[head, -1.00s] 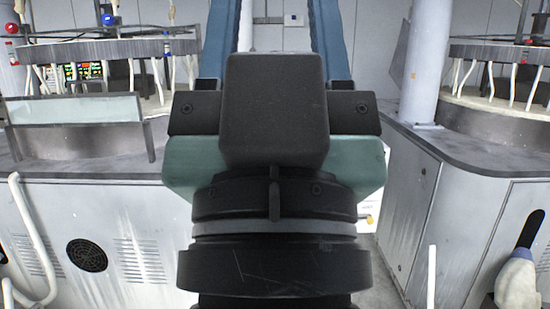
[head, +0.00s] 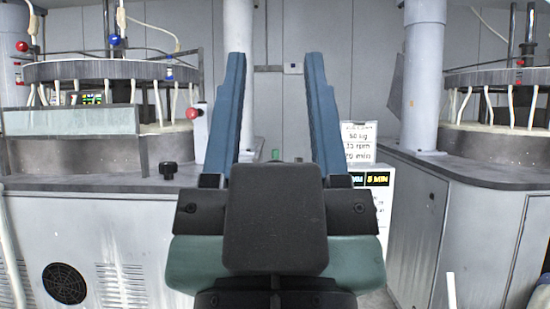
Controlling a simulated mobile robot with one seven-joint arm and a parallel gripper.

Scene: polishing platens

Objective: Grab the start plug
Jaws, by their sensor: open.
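My gripper (head: 275,58) is in the middle of the head view. Its two long blue fingers point up and away, wide apart, with nothing held between them. A small green piece (head: 275,154), perhaps the start plug, shows low between the fingers and beyond them. Its lower part is hidden behind my gripper's body, so I cannot tell its full shape or what it sits in. The gripper does not appear to touch it. A white cabinet (head: 385,205) with a lit display stands partly hidden behind the gripper's right side.
A printed sign (head: 358,143) stands above the cabinet. A round polishing machine (head: 100,72) with hanging white hoses is at left, and another (head: 500,78) at right. A black knob (head: 168,169) and a red ball (head: 193,113) sit left of the gripper. A pale column (head: 424,80) stands right.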

